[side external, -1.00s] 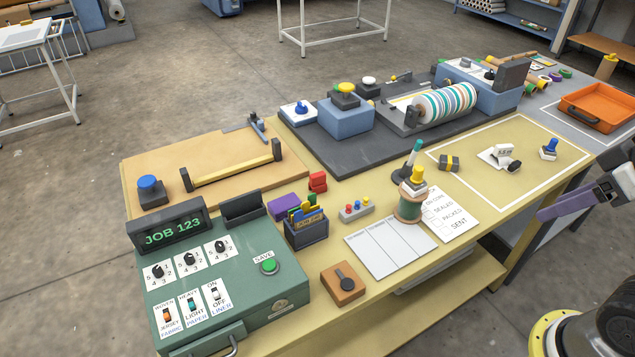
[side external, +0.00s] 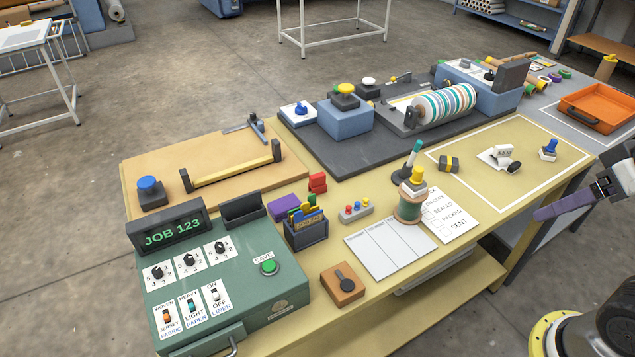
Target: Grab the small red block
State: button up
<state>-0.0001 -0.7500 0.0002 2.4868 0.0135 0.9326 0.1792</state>
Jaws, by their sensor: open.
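The small red block (side external: 317,182) is at the middle of the bench, just behind the card box and next to a purple block. It looks like two red pieces, one on top of the other; I cannot tell if they are joined. My gripper (side external: 572,203) is at the right edge of the side view, partly cut off by the frame. It is open and empty, out past the bench's front right side and far from the red block.
A purple block (side external: 284,207) and a card box (side external: 306,230) stand close to the red block. A thread spool (side external: 409,208), a peg holder (side external: 356,212) and a green control box (side external: 215,280) are nearby. The striped roller press (side external: 445,103) stands behind. An orange tray (side external: 597,108) is far right.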

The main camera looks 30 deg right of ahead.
jog(key=w+a+r+m+y, duration=0.25)
jog(key=w+r+m, duration=0.55)
jog(key=w+r, duration=0.4)
jog(key=m+g+y, duration=0.2)
jog(key=m+g, duration=0.3)
jog(key=m, duration=0.4)
send_over(319, 175)
jog(key=d, duration=0.5)
notch_tip(319, 175, down, 21)
jog(key=x, duration=0.9)
jog(key=shift+s, duration=0.1)
jog(key=shift+x, duration=2.85)
jog(key=shift+d, duration=0.15)
